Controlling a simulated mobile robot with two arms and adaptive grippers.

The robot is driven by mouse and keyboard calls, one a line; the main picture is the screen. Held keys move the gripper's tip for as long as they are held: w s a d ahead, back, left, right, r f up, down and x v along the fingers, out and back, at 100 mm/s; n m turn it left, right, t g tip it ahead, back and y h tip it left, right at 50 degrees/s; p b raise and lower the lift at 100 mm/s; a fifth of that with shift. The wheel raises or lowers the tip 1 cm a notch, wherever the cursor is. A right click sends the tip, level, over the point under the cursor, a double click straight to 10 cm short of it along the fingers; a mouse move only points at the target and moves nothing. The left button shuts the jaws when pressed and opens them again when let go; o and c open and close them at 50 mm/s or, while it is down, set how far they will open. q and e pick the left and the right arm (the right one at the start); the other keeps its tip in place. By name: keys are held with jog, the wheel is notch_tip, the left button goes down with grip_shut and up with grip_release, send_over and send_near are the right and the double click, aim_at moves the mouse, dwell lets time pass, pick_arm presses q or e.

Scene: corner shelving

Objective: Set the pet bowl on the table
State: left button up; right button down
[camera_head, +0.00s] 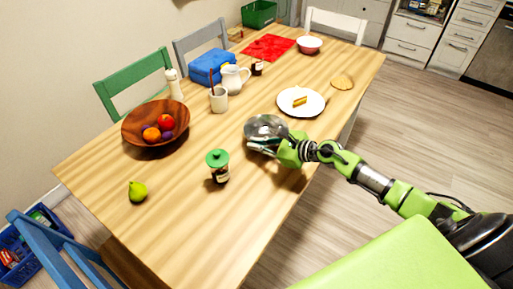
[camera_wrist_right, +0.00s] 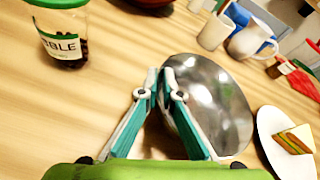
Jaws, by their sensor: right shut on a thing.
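The pet bowl, a shiny steel bowl (camera_head: 266,126), is at the near right part of the wooden table (camera_head: 255,215). My right gripper (camera_head: 272,148) is shut on its near rim. In the wrist view the right gripper (camera_wrist_right: 163,78) has its teal fingers together at the edge of the bowl (camera_wrist_right: 215,105), with the bowl's shiny surface beyond. Whether the bowl's base touches the table or hangs just above it, I cannot tell. My left gripper is not in view.
A kibble jar with a green lid (camera_head: 218,165) stands left of the bowl. A white plate with food (camera_head: 300,102) is close behind on the right. A fruit bowl (camera_head: 155,124), cup (camera_head: 219,99) and pitcher (camera_head: 233,79) stand farther off. The table's near edge is clear.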

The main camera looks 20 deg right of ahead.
jog(key=shift+f, duration=0.95)
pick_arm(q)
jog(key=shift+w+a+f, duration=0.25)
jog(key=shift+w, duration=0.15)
pick_arm(e)
jog(key=c, duration=2.2)
grip_release()
jog(key=shift+f, duration=0.1)
jog(key=shift+c, duration=0.2)
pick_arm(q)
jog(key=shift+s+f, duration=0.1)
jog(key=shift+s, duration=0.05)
pick_arm(e)
jog(key=shift+s+d, duration=0.1)
jog(key=shift+s, duration=0.1)
jog(key=b+v, duration=0.1)
jog(key=v, duration=0.8)
jog(key=shift+s+b, duration=0.1)
jog(key=shift+b, duration=0.3)
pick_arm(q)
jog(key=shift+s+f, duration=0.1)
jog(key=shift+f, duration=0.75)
pick_arm(e)
jog(key=shift+r+v, duration=0.25)
jog(key=shift+v, duration=0.95)
